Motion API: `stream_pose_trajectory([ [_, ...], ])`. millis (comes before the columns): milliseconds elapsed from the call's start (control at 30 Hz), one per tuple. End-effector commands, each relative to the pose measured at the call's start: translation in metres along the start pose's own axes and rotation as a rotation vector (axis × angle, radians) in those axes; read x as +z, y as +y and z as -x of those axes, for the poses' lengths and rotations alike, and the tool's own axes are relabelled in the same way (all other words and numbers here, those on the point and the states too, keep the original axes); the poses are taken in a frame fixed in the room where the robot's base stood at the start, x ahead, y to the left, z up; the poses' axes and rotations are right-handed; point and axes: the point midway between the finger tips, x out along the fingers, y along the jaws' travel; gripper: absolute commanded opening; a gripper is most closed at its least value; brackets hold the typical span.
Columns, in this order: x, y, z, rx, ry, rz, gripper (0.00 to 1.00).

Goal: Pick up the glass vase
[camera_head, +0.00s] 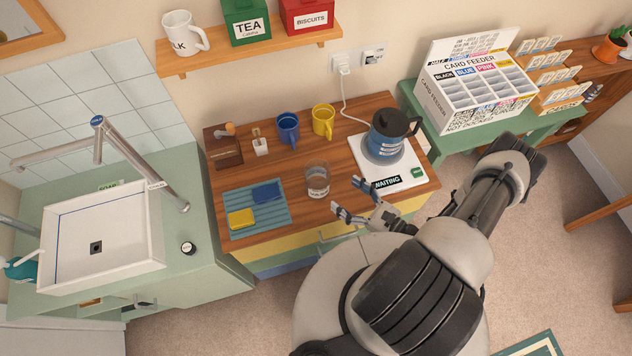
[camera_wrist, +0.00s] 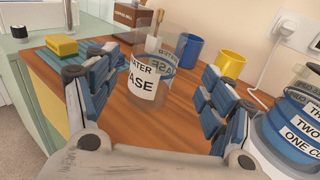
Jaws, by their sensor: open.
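The glass vase (camera_head: 317,182) stands upright on the wooden counter, a clear cylinder with a white label. In the wrist view the vase (camera_wrist: 150,84) stands ahead of my gripper, between the lines of its two fingers, and part of its label reads "WATER" and "ASE". My gripper (camera_head: 346,198) is just right of and in front of the vase in the head view. In the wrist view my gripper (camera_wrist: 150,92) has its blue-padded fingers spread wide, with nothing held. I cannot tell how far the fingertips are from the glass.
A blue mug (camera_head: 288,130) and a yellow mug (camera_head: 323,121) stand behind the vase. A kettle (camera_head: 388,136) sits on a white base at right. A ribbed mat (camera_head: 280,222) with a yellow sponge (camera_head: 241,219) and blue cloth (camera_head: 266,193) lies left. A sink (camera_head: 100,235) is further left.

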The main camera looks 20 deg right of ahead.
Motion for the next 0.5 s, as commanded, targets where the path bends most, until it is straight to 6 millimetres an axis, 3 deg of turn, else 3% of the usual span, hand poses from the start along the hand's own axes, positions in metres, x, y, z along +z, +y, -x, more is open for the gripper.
stream_pose_trajectory([
  [500,0.0,0.003,-0.088,0.009,0.0,0.001,0.75],
])
